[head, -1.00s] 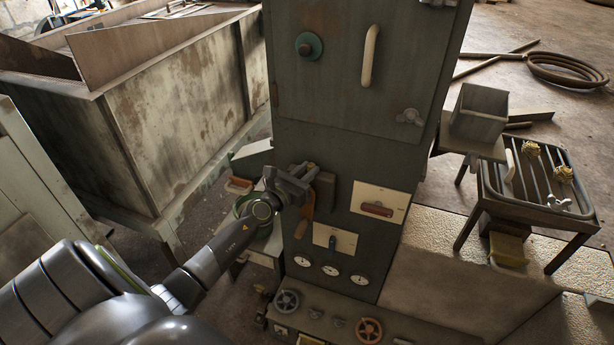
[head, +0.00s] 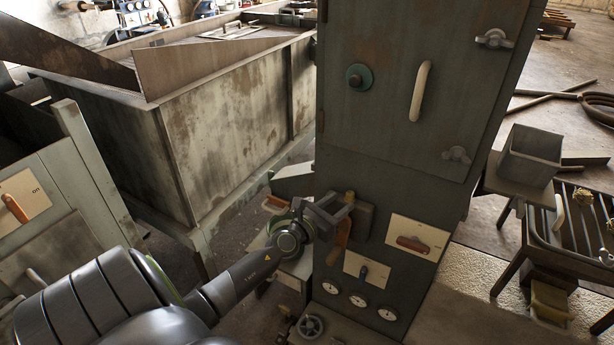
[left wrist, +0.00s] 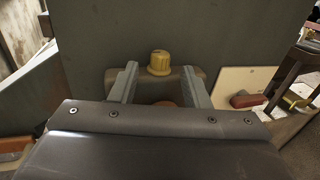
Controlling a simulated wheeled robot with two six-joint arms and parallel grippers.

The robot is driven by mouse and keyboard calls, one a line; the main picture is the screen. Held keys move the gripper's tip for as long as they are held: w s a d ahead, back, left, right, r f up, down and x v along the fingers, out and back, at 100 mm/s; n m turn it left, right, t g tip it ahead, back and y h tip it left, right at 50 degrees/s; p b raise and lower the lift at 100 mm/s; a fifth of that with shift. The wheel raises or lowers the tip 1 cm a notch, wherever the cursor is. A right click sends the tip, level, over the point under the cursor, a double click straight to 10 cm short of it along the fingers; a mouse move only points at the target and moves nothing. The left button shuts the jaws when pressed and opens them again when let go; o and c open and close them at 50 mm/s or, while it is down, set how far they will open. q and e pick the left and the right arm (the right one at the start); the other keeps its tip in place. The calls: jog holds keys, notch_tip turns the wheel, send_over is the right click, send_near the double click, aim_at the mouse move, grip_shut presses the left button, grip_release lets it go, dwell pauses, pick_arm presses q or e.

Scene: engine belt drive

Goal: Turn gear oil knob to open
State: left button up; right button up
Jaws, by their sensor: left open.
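A yellow ribbed knob (left wrist: 160,63) stands out from a brown block on the dark green cabinet, in the left wrist view. My left gripper (left wrist: 160,78) is open there, with one finger on each side of the knob's lower area. I cannot tell whether they touch it. In the head view my left gripper (head: 338,207) is at the brown block (head: 364,217) low on the cabinet front, and it largely hides the knob. An orange-brown handle (head: 343,236) hangs just below the fingers. No label for the knob is readable. My right gripper is not in view.
A rusty metal tank (head: 220,130) stands behind on the left. A grated table (head: 575,235) is at right.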

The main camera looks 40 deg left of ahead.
pick_arm(q)
jog(key=s+b, duration=0.2)
jog(key=s, duration=1.2)
jog(key=shift+a, duration=0.3)
